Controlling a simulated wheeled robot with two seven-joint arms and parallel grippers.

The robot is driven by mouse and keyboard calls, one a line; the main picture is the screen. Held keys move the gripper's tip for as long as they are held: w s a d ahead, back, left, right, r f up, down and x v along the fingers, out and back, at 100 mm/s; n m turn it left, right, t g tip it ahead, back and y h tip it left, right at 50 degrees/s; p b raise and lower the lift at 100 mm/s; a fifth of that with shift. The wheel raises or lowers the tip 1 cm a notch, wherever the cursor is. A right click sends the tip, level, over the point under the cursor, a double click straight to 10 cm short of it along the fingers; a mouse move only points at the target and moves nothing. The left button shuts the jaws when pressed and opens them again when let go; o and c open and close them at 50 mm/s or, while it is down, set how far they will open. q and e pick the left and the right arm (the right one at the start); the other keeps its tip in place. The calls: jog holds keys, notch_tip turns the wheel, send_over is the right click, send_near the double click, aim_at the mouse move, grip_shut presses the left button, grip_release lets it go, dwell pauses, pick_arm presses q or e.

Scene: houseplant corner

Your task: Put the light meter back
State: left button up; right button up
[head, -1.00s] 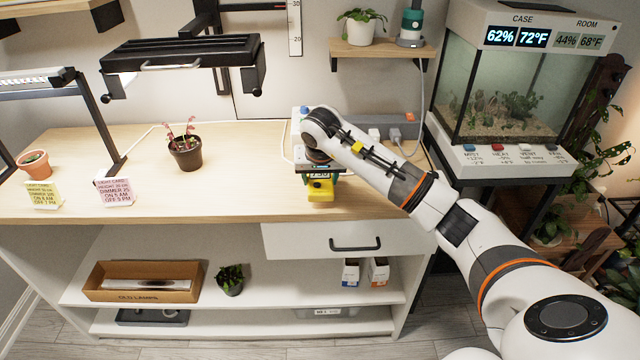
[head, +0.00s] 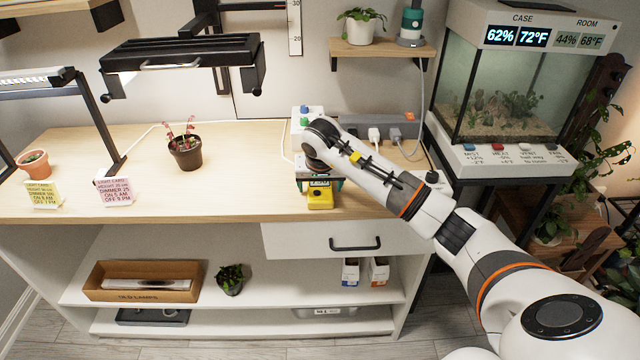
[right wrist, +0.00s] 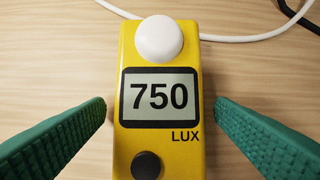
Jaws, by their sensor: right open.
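The yellow light meter (head: 320,198) is on the wooden bench top near its front edge, above the drawer. In the right wrist view the meter (right wrist: 187,145) has a white dome, a dark button and a display reading 750 LUX. My right gripper (right wrist: 160,106) is open, with one green finger on each side of the meter and a gap to both sides. In the head view my right arm and gripper hide the meter's far part. My left gripper is not in view.
A power strip with plugs (head: 375,134) and a box with coloured buttons (head: 300,112) stand behind my right arm. A potted plant (head: 185,152) and two cards, pink (head: 115,191) and yellow (head: 42,194), are to the left. The bench between plant and meter is clear.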

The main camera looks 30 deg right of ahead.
jog(key=v, duration=1.2)
